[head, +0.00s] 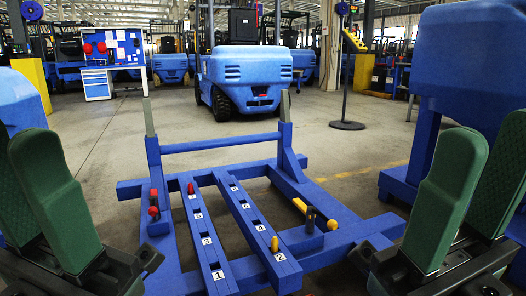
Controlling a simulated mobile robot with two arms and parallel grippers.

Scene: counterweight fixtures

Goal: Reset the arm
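A blue floor fixture (215,146) stands in front of me, with two grey-tipped uprights joined by a crossbar. Two sloping blue rails with numbered labels run toward me, the left rail (207,240) and the right rail (257,230). A red peg (191,188) is at the left rail's far end; a yellow peg (274,243) is near the right rail's near end. Red knobs (153,203) sit on the left side. A yellow-ended bar (300,205) and a dark cylinder (310,218) are on the right. My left gripper (25,155) and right gripper (488,150) are open and empty, flanking the fixture. Which part is the arm, I cannot tell.
A blue forklift (245,75) stands behind the fixture. A tool board (110,48) and blue cabinet (97,84) are at the back left. A stand with a round base (347,125) is at the back right. Concrete floor is clear left of the fixture.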

